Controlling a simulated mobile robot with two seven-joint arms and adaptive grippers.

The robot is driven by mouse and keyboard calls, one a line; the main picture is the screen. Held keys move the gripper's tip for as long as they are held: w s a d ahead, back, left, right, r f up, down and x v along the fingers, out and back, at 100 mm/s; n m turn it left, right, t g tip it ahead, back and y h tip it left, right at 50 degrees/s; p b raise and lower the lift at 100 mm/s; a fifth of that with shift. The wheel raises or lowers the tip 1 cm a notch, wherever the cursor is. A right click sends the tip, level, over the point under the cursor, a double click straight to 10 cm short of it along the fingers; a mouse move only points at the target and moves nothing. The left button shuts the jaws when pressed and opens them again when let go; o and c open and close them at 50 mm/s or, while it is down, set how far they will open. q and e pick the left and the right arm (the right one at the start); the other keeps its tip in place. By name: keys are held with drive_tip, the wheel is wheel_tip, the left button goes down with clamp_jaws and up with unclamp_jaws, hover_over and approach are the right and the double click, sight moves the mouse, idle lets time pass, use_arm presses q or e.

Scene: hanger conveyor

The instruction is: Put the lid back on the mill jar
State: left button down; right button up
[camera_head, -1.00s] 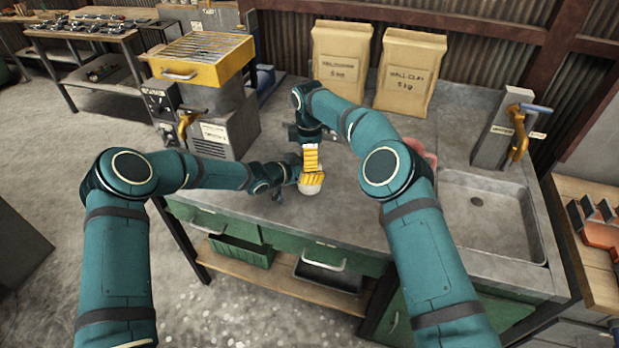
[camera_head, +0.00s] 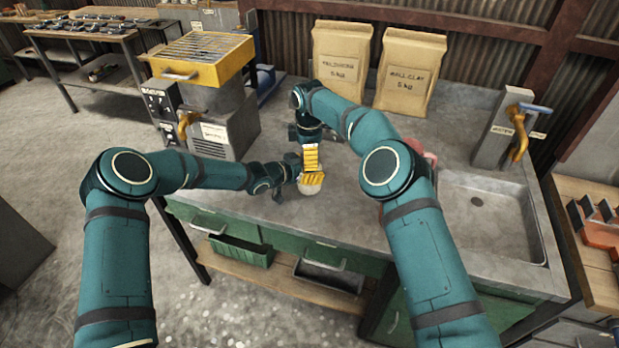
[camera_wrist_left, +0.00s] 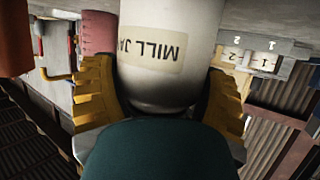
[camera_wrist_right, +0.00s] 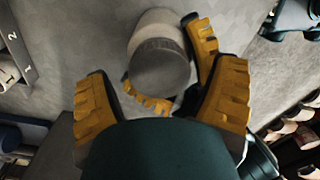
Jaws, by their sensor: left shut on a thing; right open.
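The mill jar is a whitish cylinder with a "MILL JAR" label in the left wrist view (camera_wrist_left: 165,45). My left gripper (camera_wrist_left: 160,80) is shut around it, one yellow finger on each side. In the head view the jar (camera_head: 316,190) shows only as a pale patch by the yellow fingers. My right gripper (camera_head: 311,157) is just above it. In the right wrist view that gripper (camera_wrist_right: 162,75) is open, its fingers apart from the jar. A grey round top, which looks like the lid (camera_wrist_right: 161,66), sits on the jar between them.
The worktop (camera_head: 265,215) is clear in front. A machine with a yellow tray (camera_head: 200,65) stands at left, two clay bags (camera_head: 410,72) behind, a sink (camera_head: 490,215) and tap (camera_head: 519,130) at right. A pink object (camera_head: 424,158) is partly hidden behind my right arm.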

use_arm(q)
drive_tip(key=shift+f, duration=0.2)
use_arm(e)
drive_tip(key=shift+r, duration=2.15)
drive_tip(key=shift+o, duration=0.2)
use_arm(q)
drive_tip(key=shift+s, duration=0.1)
use_arm(e)
drive_tip(key=shift+r, duration=1.75)
drive_tip(key=shift+f, duration=4.05)
